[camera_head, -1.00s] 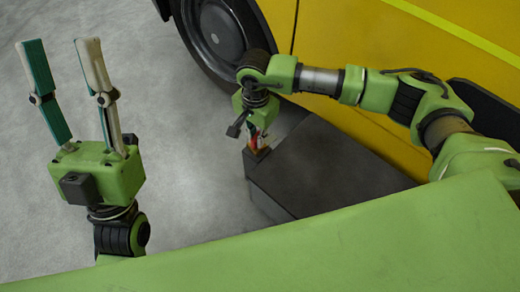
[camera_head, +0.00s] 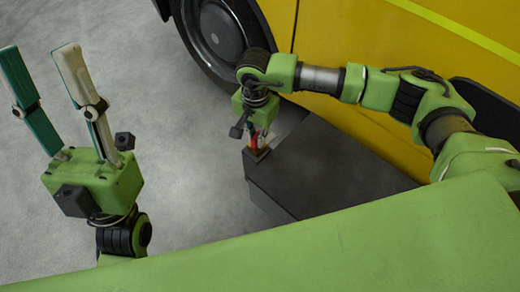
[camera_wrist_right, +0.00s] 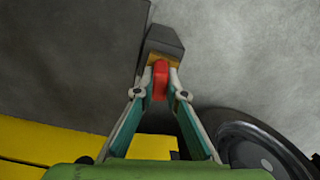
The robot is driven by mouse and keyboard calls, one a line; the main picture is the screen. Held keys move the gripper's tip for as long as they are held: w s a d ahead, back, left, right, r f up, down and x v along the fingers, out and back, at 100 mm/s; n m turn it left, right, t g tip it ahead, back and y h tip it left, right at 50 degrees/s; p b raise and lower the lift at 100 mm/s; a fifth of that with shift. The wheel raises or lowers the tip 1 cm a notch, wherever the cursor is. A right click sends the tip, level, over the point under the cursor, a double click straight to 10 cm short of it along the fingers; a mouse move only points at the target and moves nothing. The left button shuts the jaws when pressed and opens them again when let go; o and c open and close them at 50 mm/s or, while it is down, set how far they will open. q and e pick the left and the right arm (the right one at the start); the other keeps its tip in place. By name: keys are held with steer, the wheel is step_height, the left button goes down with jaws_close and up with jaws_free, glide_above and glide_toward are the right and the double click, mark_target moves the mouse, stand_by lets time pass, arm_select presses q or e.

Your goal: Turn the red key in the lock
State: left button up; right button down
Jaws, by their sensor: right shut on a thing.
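The red key (camera_wrist_right: 160,80) stands at a brass-coloured lock (camera_wrist_right: 164,60) on a dark block in the right wrist view. My right gripper (camera_wrist_right: 160,88) is shut on the key, one finger on each side of it. In the head view my right gripper (camera_head: 259,133) points down at the corner of a dark box, with the red key (camera_head: 254,142) partly hidden between its fingers. How deep the key sits in the lock is hidden. My left gripper (camera_head: 38,68) is open and empty, pointing up at the left, far from the lock.
The dark box (camera_head: 320,170) carries the lock at its near left corner. A yellow vehicle (camera_head: 370,40) with a black wheel (camera_head: 215,32) stands behind it. A green surface (camera_head: 330,245) crosses the front. Grey floor (camera_head: 180,190) lies clear between my left gripper and the box.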

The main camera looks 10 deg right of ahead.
steer(key=c, duration=2)
jaws_free()
step_height(320, 180, up, 12)
